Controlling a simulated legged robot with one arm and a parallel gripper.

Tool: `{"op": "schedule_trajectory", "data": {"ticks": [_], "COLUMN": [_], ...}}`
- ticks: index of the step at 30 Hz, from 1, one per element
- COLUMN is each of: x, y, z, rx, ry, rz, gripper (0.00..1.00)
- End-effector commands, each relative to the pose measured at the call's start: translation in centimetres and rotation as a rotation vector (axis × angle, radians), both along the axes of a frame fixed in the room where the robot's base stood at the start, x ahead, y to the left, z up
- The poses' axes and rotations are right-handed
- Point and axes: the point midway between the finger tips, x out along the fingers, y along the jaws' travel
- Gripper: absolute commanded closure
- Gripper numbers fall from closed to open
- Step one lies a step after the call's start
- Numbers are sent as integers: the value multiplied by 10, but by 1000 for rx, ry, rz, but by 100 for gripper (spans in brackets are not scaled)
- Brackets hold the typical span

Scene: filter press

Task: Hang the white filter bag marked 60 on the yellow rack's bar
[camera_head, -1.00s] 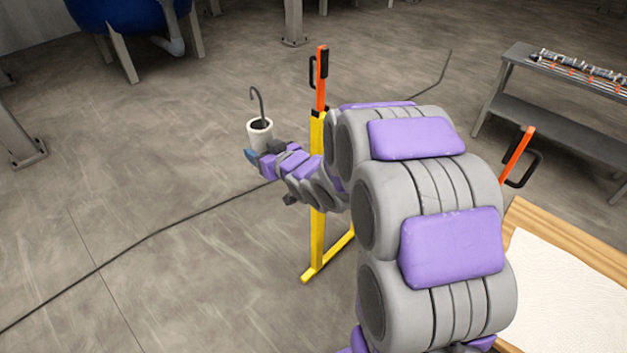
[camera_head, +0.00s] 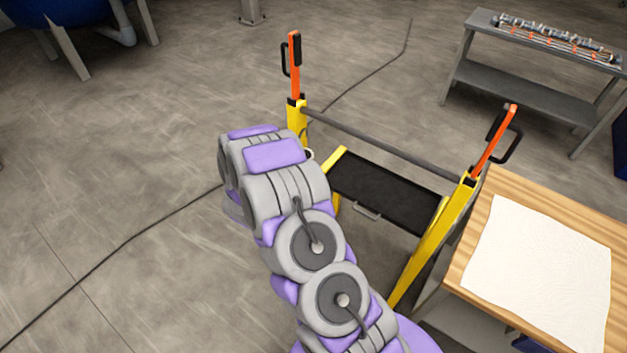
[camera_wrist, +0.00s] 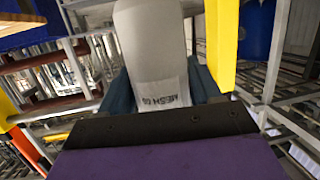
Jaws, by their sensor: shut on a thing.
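In the wrist view the white filter bag (camera_wrist: 155,45) stands between the two dark teal fingers of my gripper (camera_wrist: 163,88), and its label reads MESH 60. My gripper is shut on it. In the head view my arm hides the gripper and nearly all of the bag; a small pale rim shows beside the arm, close to the left post. The yellow rack (camera_head: 440,236) has a dark grey bar (camera_head: 385,146) running between its two posts, and the bar looks bare. A yellow upright (camera_wrist: 223,42) is close to the right of the bag in the wrist view. The bag's hook is out of view.
Orange handles (camera_head: 294,68) top the rack's posts. A black tray (camera_head: 385,190) lies low between them. A wooden table (camera_head: 545,212) with a white sheet (camera_head: 540,262) stands at the right. A grey bench (camera_head: 530,95) is behind.

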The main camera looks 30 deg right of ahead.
Motion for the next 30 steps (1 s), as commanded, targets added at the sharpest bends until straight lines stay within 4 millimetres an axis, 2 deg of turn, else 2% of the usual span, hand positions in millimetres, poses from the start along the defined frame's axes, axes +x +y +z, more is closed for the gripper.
{"op": "schedule_trajectory", "data": {"ticks": [3,8,14,30], "x": [-24,-37,-33,-18], "y": [-8,-15,-23,-59], "z": [-12,-17,-17,-17], "rx": [2,6,3,4], "ry": [0,-2,-3,-4], "rz": [-86,-132,-133,-132], "gripper": [59,59,59,59]}}
